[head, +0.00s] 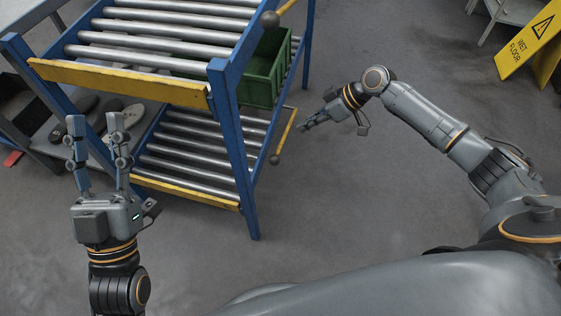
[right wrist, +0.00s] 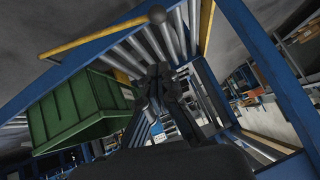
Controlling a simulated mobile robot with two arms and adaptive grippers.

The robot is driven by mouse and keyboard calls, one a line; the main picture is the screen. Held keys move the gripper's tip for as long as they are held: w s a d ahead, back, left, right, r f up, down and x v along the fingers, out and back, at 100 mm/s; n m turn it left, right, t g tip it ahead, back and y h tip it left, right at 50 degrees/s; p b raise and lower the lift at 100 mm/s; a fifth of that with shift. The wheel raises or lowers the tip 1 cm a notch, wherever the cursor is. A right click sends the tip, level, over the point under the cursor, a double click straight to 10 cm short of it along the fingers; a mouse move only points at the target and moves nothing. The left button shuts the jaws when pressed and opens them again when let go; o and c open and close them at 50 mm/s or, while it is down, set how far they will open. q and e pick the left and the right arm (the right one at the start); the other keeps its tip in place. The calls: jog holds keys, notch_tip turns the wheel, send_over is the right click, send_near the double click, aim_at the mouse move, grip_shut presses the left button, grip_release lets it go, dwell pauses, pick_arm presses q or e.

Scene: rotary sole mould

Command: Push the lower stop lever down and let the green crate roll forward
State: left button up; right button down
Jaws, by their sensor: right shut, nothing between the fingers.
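The green crate (head: 262,84) stands toward the back of the lower roller level, partly hidden by the upper level and a blue post. It also shows at the left of the right wrist view (right wrist: 75,112). The lower stop lever (head: 284,132) is a yellow bar with a dark ball end at the rack's right side. My right gripper (head: 304,126) is shut and empty, just right of this lever; I cannot tell whether they touch. It also shows in the right wrist view (right wrist: 158,88). My left gripper (head: 96,122) is open and empty, in front of the rack's left part.
The blue rack has upper rollers (head: 160,38) and lower rollers (head: 195,158), with yellow front rails. An upper lever's dark ball (head: 270,19) sticks out above. A yellow wet floor sign (head: 526,46) stands at the upper right. Grey floor is free right of the rack.

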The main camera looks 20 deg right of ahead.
pick_arm(q)
jog(key=shift+s+a+r+t, duration=0.15)
jog(key=shift+s+r+t, duration=0.15)
jog(key=shift+s+r, duration=0.3)
pick_arm(e)
jog(key=shift+s+a+r, duration=0.15)
jog(key=shift+r, duration=0.2)
